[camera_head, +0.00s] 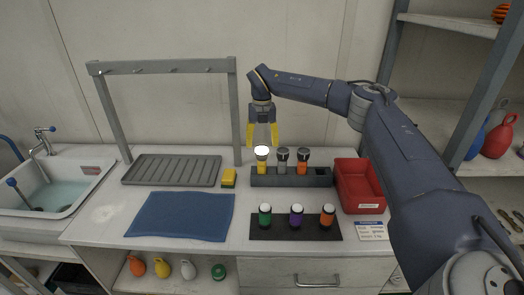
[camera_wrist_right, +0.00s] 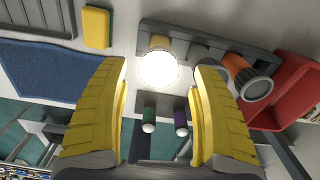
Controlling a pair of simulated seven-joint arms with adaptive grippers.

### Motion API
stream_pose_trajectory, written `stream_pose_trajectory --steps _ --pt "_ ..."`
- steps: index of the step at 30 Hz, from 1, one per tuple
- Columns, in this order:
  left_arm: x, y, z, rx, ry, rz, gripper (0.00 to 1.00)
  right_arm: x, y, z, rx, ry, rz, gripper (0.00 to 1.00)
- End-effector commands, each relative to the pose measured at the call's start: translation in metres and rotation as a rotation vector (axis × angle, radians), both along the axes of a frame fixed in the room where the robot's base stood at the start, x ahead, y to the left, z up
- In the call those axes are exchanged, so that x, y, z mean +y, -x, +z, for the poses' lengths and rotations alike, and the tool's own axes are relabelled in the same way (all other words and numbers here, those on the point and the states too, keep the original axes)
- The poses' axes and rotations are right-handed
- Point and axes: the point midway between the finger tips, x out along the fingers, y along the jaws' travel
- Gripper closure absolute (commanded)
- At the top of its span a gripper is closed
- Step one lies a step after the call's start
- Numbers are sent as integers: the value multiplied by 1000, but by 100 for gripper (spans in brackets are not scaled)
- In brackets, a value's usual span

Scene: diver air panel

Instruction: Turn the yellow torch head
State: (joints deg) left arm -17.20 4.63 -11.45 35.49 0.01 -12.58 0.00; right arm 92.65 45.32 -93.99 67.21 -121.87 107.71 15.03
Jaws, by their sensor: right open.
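The yellow torch (camera_head: 262,160) stands upright at the left end of the dark holder rack, and its head glows white. My right gripper (camera_head: 262,143) points straight down just above this torch, its yellow fingers open. In the right wrist view the lit torch head (camera_wrist_right: 158,68) shows between the open fingers (camera_wrist_right: 160,90), apart from both. A grey torch (camera_head: 282,160) and an orange torch (camera_head: 302,161) stand beside it in the same rack (camera_head: 320,178). My left gripper is not in view.
A red bin (camera_head: 362,207) stands right of the rack. In front, a dark mat (camera_head: 284,233) holds green, purple and orange items with white tops. A yellow sponge (camera_head: 228,178), blue cloth (camera_head: 180,216) and grey drain tray (camera_head: 170,170) lie left. A hook frame (camera_head: 236,110) rises nearby.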

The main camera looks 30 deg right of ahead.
Motion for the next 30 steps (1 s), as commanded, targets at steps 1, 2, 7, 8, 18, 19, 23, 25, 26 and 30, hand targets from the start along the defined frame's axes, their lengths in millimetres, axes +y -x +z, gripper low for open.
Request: stream_pose_trajectory --steps 1,2,7,8,18,19,23,25,26,30 --pt "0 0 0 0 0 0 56 0 -1 10 -2 0 -1 35" --pt "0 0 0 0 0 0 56 0 0 16 -2 0 -1 35" --pt "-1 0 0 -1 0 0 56 0 0 43 -2 1 -1 35" --pt "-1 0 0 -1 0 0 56 0 0 47 -2 0 -1 35" --pt "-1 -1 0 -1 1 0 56 0 0 72 1 0 -1 35" --pt "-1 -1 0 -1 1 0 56 0 0 73 1 0 -1 35" --pt "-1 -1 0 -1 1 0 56 0 0 74 1 0 0 35" --pt "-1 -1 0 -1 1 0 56 0 0 74 1 0 0 35" --pt "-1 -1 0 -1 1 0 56 0 0 74 1 0 0 35" --pt "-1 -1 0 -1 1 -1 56 0 0 74 1 0 0 35"
